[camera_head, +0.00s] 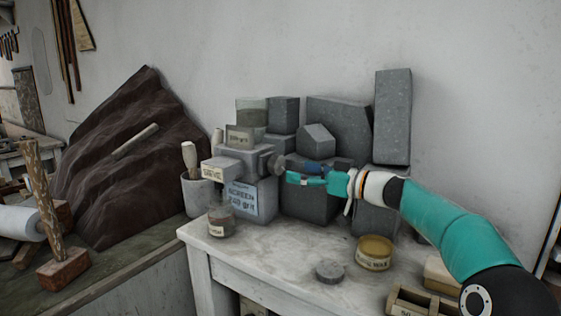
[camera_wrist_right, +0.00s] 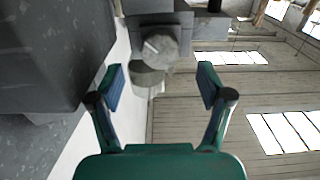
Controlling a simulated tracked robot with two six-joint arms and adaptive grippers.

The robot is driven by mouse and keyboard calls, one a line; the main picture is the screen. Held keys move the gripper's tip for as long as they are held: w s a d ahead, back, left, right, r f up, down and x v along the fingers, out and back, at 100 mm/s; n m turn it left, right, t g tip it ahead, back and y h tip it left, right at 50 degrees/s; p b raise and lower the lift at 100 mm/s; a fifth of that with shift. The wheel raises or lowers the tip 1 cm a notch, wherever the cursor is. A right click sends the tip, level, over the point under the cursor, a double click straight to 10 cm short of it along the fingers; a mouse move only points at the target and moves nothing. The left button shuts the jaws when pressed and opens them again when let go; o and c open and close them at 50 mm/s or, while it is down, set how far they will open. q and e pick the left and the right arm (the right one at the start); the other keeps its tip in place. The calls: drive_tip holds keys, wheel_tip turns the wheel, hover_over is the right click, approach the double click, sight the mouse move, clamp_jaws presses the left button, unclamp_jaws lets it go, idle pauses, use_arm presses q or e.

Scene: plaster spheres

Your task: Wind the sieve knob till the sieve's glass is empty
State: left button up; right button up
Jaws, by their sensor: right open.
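The sieve knob (camera_head: 268,163) is on the sieve's right side. In the right wrist view the knob (camera_wrist_right: 157,46) is a round grey disc with a pale mark. My right gripper (camera_head: 283,169) is open, its fingers pointing at the knob. In the wrist view the fingers (camera_wrist_right: 160,84) stand apart, short of the knob. My left gripper is not in view.
Grey stone blocks (camera_head: 340,125) stand close behind the right gripper. A small labelled jar (camera_head: 221,222), a grey disc (camera_head: 329,271) and a wax tin (camera_head: 374,253) stand on the front of the table (camera_head: 280,262). A cup (camera_head: 197,195) with a brush stands left of the sieve.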

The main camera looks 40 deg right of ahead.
sight(281, 168)
drive_tip(key=p+x, duration=0.1)
drive_tip(key=x, duration=0.3)
drive_tip(key=shift+w+a+r, duration=0.1)
drive_tip(key=shift+w+a, duration=0.05)
drive_tip(key=shift+w, duration=0.15)
drive_tip(key=shift+w+a+p, duration=0.25)
drive_tip(key=shift+w+p, duration=0.2)
drive_tip(key=shift+w, duration=0.25)
drive_tip(key=c, duration=1.1)
drive_tip(key=shift+a, duration=0.15)
drive_tip(key=shift+c, duration=0.2)
